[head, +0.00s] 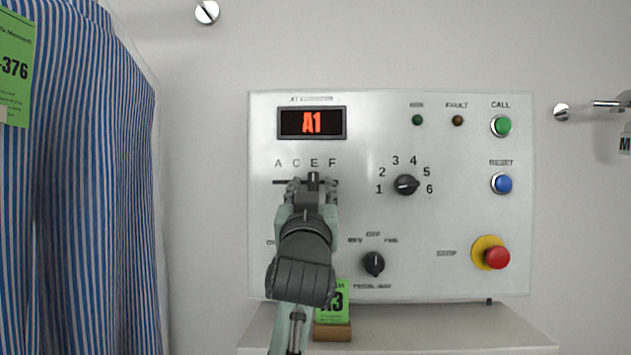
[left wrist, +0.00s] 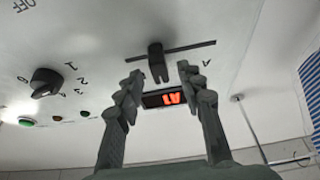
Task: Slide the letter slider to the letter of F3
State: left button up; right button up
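The letter slider's dark knob (head: 313,181) sits on a horizontal slot under the letters A, C, E, F, near the letter E. In the left wrist view, which is upside down, the knob (left wrist: 157,62) shows on its slot (left wrist: 192,47). My left gripper (head: 311,188) is at the slot in the head view. In the left wrist view its fingers (left wrist: 160,78) are spread on either side of the knob with visible gaps, not closed on it. The red display (head: 312,123) reads A1. My right gripper is not in view.
A number dial (head: 406,185) marked 1 to 6 is right of the slider. A mode knob (head: 373,263) and red stop button (head: 496,257) are lower. A green tag (head: 331,298), partly hidden by my arm, stands on the ledge (head: 440,333). Striped shirts (head: 80,190) hang at left.

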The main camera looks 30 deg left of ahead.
pick_arm(q)
jog(key=shift+x, duration=1.15)
grip_shut()
jog(key=shift+w+d+f, duration=0.1)
jog(key=shift+w+d, duration=0.45)
jog(key=shift+d, duration=0.3)
jog(key=shift+w+d, duration=0.55)
jog(key=shift+d, duration=0.3)
grip_release()
